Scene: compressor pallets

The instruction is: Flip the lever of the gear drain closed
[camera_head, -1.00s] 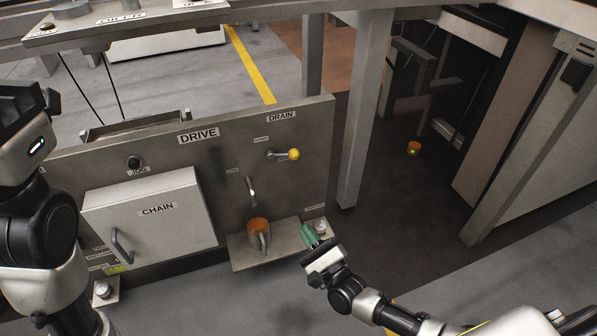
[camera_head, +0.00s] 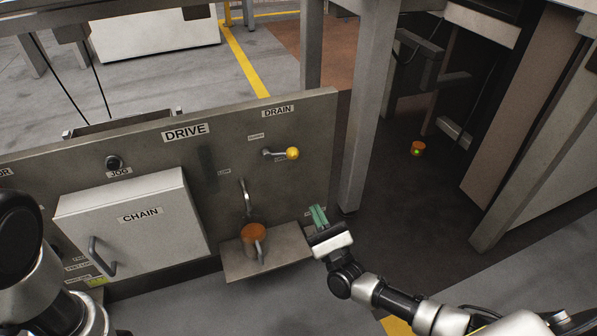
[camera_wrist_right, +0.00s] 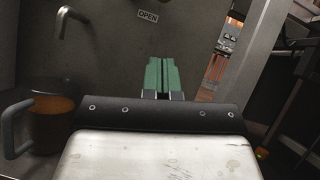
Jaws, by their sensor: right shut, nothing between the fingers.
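The drain lever (camera_head: 279,154) is on the upper right of the drive panel (camera_head: 225,205), under the DRAIN label (camera_head: 277,111). In the right wrist view the green fingers (camera_wrist_right: 161,76) are together, below an OPEN label (camera_wrist_right: 148,16); the lever's knob is not seen there. My left arm shows at the left edge, but its gripper is out of view.
An orange mug (camera_head: 253,236) stands on a shelf (camera_head: 235,267) under a bent spout (camera_head: 245,197). The CHAIN cover (camera_head: 130,228) projects at left. A grey post (camera_head: 362,150) stands right of the panel. Another orange item (camera_head: 417,148) is on the floor beyond.

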